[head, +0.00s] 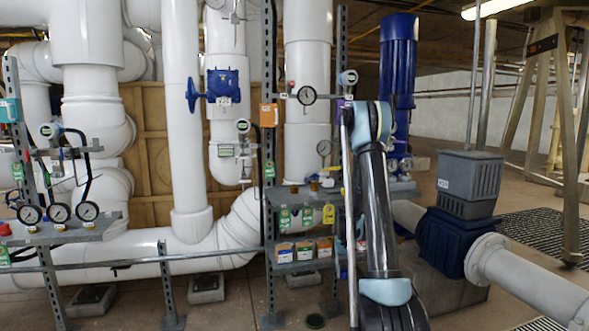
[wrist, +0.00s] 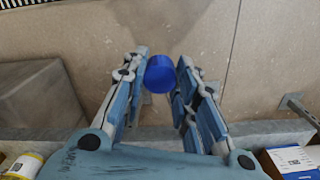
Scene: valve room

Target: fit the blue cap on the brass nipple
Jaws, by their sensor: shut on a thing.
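The blue cap (wrist: 160,74) is a short round piece held between the fingertips of my gripper (wrist: 161,68) in the wrist view. The fingers are shut on its sides, and it hangs over bare floor in that picture. In the head view my arm hides most of the gripper, and I cannot make out the cap. Small brass fittings (head: 314,186) stand upright on the grey bench shelf, left of my arm. I cannot tell which of them is the nipple. No brass nipple shows in the wrist view.
Tags (head: 328,214) hang from the shelf's front edge. Labelled bins (head: 305,249) sit on a lower shelf. A steel upright (head: 340,120) and gauges stand close to my arm. A white canister (wrist: 24,165) and a box (wrist: 292,160) flank my gripper.

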